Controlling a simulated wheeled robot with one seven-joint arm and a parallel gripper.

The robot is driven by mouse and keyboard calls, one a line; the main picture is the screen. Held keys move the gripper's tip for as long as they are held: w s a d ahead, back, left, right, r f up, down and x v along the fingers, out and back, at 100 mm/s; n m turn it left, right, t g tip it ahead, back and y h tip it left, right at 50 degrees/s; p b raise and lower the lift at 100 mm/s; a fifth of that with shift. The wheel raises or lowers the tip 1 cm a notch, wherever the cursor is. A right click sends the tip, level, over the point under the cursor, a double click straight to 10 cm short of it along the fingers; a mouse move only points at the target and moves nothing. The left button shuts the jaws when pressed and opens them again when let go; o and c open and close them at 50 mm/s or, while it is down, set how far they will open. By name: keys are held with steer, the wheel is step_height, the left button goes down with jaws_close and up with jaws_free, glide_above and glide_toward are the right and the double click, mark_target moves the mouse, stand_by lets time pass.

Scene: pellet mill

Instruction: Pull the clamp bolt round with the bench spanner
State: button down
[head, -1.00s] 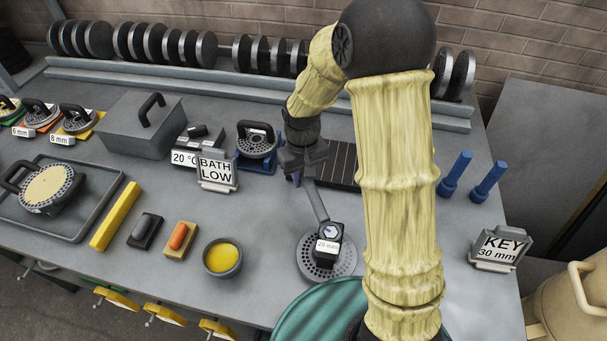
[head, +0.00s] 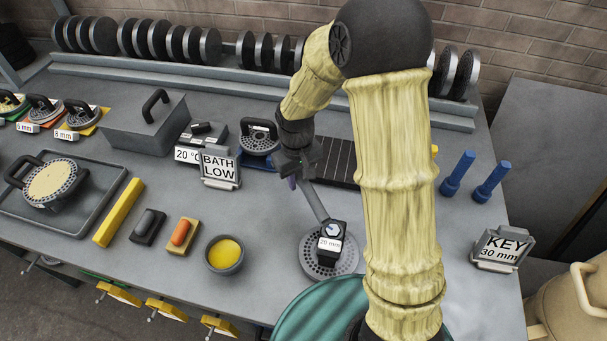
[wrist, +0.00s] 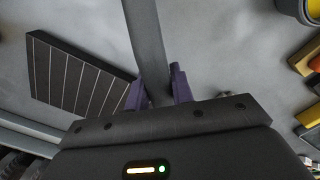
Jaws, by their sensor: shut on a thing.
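The bench spanner (head: 314,203) is a grey bar that runs from my gripper down to the clamp bolt (head: 332,230). The bolt sits in a dark block marked 20 mm (head: 330,244), on a round perforated disc (head: 349,262). My gripper (head: 294,176) is shut on the far end of the spanner. In the wrist view its purple fingers (wrist: 160,88) stand either side of the grey bar (wrist: 146,45). The spanner's head appears to be on the bolt, but how it fits there is too small to tell.
A dark slatted block (head: 337,160) lies behind the spanner. A bowl of yellow stuff (head: 224,255) stands left of the disc. A BATH LOW sign (head: 220,170) stands left of my gripper. Blue pegs (head: 457,174) and a KEY 30 mm sign (head: 499,249) are at the right.

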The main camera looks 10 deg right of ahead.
steer(key=shift+a, duration=0.15)
steer(key=shift+s+a+n, duration=0.35)
steer(key=shift+a+n, duration=0.2)
steer(key=shift+s+a+n, duration=0.3)
steer(key=shift+a+n, duration=0.2)
steer(key=shift+n, duration=0.05)
steer(key=shift+s+a, duration=0.1)
steer(key=shift+s+a+n, duration=0.3)
steer(key=shift+a+n, duration=0.05)
steer(key=shift+n, duration=0.05)
steer(key=shift+w+d+m, duration=0.5)
steer(key=shift+d+m, duration=0.1)
steer(key=shift+d, duration=0.05)
stand_by(0.5)
